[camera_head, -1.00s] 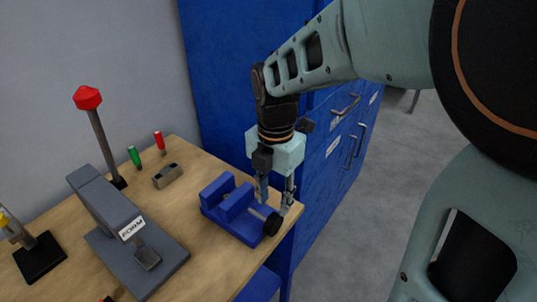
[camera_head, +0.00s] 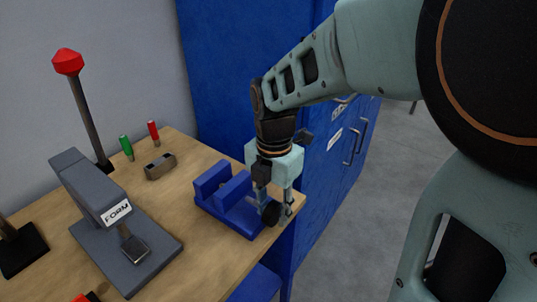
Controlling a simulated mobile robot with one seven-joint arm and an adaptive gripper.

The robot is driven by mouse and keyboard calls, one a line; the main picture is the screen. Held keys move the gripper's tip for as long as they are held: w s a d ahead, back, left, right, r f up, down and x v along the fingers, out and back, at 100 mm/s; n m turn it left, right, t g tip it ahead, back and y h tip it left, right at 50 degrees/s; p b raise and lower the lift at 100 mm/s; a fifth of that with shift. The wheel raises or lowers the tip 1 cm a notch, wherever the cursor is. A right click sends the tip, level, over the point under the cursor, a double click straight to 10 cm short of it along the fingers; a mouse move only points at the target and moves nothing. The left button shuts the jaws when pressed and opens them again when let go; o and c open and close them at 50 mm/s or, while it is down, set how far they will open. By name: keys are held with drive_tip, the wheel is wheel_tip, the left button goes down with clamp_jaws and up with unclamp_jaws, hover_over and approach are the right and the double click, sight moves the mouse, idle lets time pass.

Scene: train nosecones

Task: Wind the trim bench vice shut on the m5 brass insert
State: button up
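The blue trim bench vice (camera_head: 238,219) sits near the right edge of the wooden bench. Its two upright jaws stand apart with a gap between them. Its round black knob (camera_head: 270,213) is at the end facing the bench edge. My gripper (camera_head: 276,209) points down over that end, its fingers spread. One finger is by the knob and the other is to its right; I cannot tell if either touches it. I cannot make out the m5 brass insert in this view.
A grey press marked FORM (camera_head: 120,238) stands left of the vice, with a red-topped lever (camera_head: 84,110) behind it. A small grey block (camera_head: 160,166), a green pin (camera_head: 126,146) and a red pin (camera_head: 153,132) are at the back. Blue cabinets (camera_head: 325,180) stand beyond the bench.

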clamp_jaws()
drive_tip(key=shift+p, duration=0.35)
